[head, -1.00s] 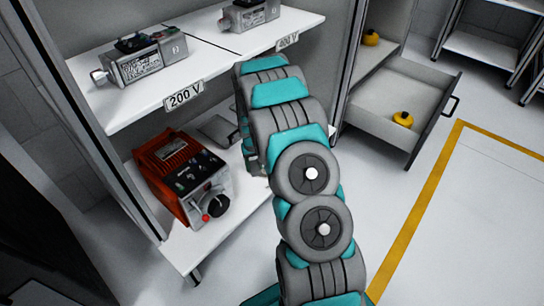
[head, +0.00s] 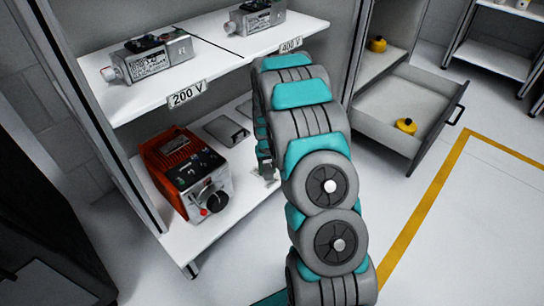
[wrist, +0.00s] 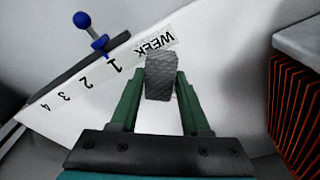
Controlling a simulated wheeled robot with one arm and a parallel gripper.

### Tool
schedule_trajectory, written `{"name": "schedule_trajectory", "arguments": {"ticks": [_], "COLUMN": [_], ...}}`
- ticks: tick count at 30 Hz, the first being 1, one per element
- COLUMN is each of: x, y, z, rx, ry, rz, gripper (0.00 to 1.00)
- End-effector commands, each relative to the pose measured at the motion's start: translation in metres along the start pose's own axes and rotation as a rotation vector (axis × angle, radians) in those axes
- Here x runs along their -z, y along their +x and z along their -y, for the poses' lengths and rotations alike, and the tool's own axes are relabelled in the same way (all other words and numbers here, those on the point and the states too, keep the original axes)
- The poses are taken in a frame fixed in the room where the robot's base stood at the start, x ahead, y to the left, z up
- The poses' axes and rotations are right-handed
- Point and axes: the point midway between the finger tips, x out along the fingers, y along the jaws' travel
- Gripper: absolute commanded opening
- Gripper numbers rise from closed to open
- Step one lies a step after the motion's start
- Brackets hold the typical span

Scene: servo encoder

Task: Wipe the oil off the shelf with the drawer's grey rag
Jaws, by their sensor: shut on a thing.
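My gripper (wrist: 160,84) is shut on a grey, textured piece that looks like the grey rag (wrist: 160,76), held between its two green fingers in the wrist view. Behind it is a white surface with a "WEEK" strip. In the head view my arm hides most of the gripper, which reaches in over the lower shelf (head: 205,238). The drawer (head: 385,108) stands open at the right, with a yellow object (head: 406,126) inside and no rag visible. I cannot make out the oil; part of the lower shelf is behind my arm.
An orange device (head: 187,170) stands on the lower shelf, left of my arm; its fins (wrist: 292,115) show close at the wrist view's right. A grey plate (head: 226,130) lies behind it. The upper shelf (head: 215,66) holds two grey units. A blue knob (wrist: 83,20) juts out nearby.

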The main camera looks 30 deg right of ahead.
Motion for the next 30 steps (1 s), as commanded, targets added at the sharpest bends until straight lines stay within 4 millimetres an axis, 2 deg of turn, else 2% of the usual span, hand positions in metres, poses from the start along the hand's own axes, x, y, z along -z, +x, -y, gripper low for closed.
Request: {"name": "schedule_trajectory", "arguments": {"ticks": [6, 15, 30], "x": [0.004, 0.004, 0.004], "y": [-0.023, -0.046, -0.049], "z": [0.002, 0.005, 0.005], "rx": [0.0, 0.0, 0.0], "ry": [-0.001, -0.003, -0.004], "rz": [-0.006, -0.003, -0.002], "gripper": [0.02, 0.02, 0.02]}}
